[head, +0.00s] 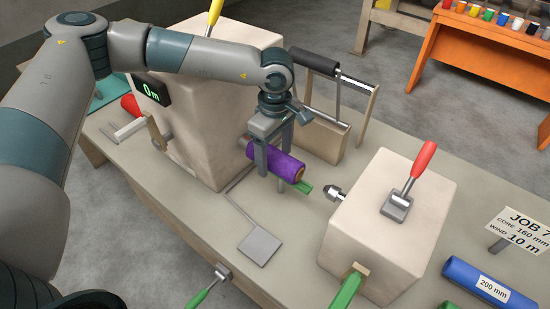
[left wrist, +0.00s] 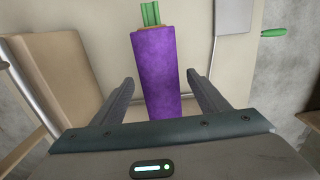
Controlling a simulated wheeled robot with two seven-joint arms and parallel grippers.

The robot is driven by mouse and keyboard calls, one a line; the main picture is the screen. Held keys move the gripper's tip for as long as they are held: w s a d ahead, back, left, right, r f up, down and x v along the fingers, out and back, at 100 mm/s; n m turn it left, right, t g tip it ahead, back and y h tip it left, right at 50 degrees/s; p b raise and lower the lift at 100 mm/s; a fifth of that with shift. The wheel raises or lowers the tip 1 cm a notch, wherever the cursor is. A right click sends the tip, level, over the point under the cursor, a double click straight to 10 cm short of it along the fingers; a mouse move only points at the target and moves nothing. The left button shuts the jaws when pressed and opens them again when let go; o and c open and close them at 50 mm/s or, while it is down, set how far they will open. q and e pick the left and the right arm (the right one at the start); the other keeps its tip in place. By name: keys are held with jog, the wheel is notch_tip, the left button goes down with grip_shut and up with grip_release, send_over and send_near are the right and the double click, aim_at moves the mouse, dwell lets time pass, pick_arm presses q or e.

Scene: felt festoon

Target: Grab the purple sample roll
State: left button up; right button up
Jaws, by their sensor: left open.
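The purple sample roll (head: 284,164) is held up horizontally between the two beige machine blocks, with a green piece (head: 303,188) sticking out of its right end. My left gripper (head: 272,172) is over it from above, one finger on each side. In the left wrist view the purple roll (left wrist: 158,80) lies between the two open fingers (left wrist: 158,90), with a visible gap on both sides. The roll's far end in the head view is partly hidden behind my gripper. My right gripper is not in view.
A beige block with a red-handled lever (head: 420,160) stands to the right. A larger block with a display (head: 152,88) stands to the left. A black roller on a frame (head: 314,62) is behind. A flat grey plate (head: 260,247) lies in front.

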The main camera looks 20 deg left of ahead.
aim_at(271, 163)
pick_arm(q)
jog(key=c, duration=1.4)
jog(key=shift+o, duration=0.2)
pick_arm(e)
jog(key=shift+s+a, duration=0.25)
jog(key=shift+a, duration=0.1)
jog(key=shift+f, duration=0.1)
